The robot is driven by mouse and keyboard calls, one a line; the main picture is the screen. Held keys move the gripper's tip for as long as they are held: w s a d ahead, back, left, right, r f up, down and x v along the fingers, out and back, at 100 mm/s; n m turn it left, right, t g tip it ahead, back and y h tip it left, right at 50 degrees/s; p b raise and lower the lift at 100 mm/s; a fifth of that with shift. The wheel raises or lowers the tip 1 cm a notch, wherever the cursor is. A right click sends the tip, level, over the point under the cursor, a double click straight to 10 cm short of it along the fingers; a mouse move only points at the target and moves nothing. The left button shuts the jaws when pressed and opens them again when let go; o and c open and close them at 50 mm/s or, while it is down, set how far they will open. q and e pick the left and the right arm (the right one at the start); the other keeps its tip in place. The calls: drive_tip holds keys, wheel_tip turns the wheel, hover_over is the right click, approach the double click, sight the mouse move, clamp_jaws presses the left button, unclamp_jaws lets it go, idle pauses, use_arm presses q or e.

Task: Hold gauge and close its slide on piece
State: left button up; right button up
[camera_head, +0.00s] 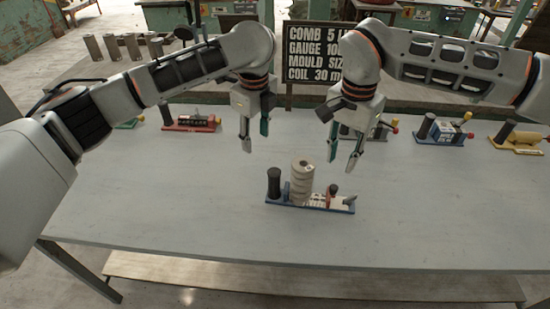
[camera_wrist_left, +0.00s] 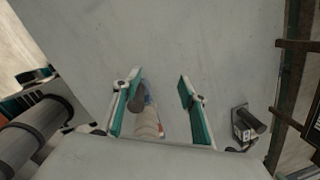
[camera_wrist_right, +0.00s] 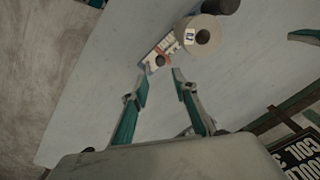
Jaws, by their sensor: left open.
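The gauge stands on the table, with a blue base (camera_head: 283,205), a black post (camera_head: 273,182) at its left end and a slide with a dark red-based knob (camera_head: 333,190) toward its right. A cream ringed cylindrical piece (camera_head: 302,185) stands upright between post and slide; the right wrist view shows the piece (camera_wrist_right: 203,38) from above with a small label. A gap shows between piece and knob. My left gripper (camera_head: 255,138) is open and empty, above and behind the gauge's left part. My right gripper (camera_head: 342,160) is open and empty, above and behind its right end.
Along the table's back edge stand other devices: a red one (camera_head: 190,127), a blue one (camera_head: 440,136) and a yellow one (camera_head: 522,146). A black sign (camera_head: 312,50) with white text stands behind. The grey table (camera_head: 180,210) is clear around the gauge.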

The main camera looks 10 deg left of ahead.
sight(275, 173)
use_arm(q)
drive_tip(key=shift+g+h, duration=0.3)
drive_tip(key=shift+g, duration=0.3)
drive_tip(key=s+d, duration=0.3)
drive_tip(key=s+d+f, duration=0.1)
drive_tip(key=s+d, duration=0.2)
drive_tip(key=shift+s+f, duration=0.2)
drive_tip(key=shift+s, duration=0.05)
drive_tip(key=shift+s+f, duration=0.1)
drive_tip(key=shift+f, duration=3.75)
